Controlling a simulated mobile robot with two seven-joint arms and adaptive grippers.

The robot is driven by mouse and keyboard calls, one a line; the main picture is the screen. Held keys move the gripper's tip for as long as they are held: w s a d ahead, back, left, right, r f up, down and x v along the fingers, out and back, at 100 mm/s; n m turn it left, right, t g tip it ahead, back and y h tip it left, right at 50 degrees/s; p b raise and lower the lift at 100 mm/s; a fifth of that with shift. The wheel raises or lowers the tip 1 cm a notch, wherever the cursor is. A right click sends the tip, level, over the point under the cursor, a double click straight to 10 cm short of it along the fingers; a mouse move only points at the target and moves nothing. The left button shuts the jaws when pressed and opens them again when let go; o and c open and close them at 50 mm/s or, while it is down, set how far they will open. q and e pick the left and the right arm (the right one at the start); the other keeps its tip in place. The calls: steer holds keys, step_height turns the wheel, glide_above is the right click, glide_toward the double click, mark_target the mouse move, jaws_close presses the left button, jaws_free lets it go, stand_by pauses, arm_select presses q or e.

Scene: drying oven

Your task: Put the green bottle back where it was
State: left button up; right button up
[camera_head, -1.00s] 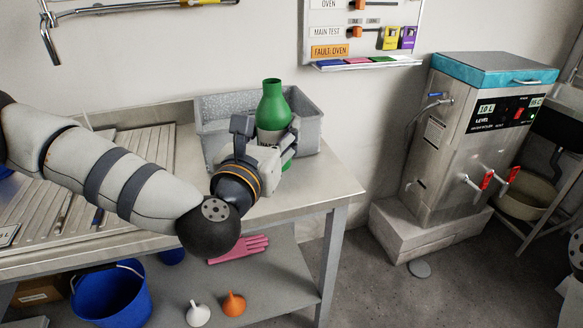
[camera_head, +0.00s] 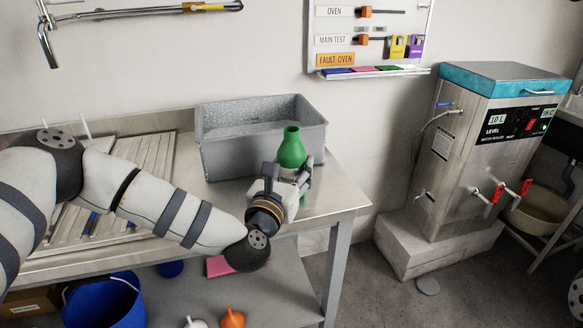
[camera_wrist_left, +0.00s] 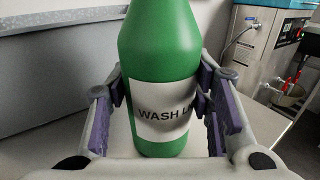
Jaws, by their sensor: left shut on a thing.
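The green bottle (camera_head: 291,148) is upright near the right end of the steel table, in front of the grey bin. Its white label, with "WASH" readable, faces my left wrist camera, where the bottle (camera_wrist_left: 160,45) fills the middle. My left gripper (camera_head: 289,174) is shut on the bottle, with purple-padded fingers on both sides of the label. The gripper and wrist hide the bottle's lower part in the head view. I cannot tell whether its base touches the tabletop. My right gripper is out of view.
The grey bin (camera_head: 224,155) stands at the back of the steel table (camera_head: 341,198), directly behind the bottle. A ribbed drainboard (camera_head: 150,150) lies to the left. The table's right corner is bare. A water bath with a teal lid (camera_head: 500,80) stands further right.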

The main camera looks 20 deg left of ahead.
arm_select(q)
steer(key=o, duration=1.3)
steer(key=shift+f, duration=0.1)
steer(key=shift+c, duration=0.2)
steer(key=shift+o, duration=0.4)
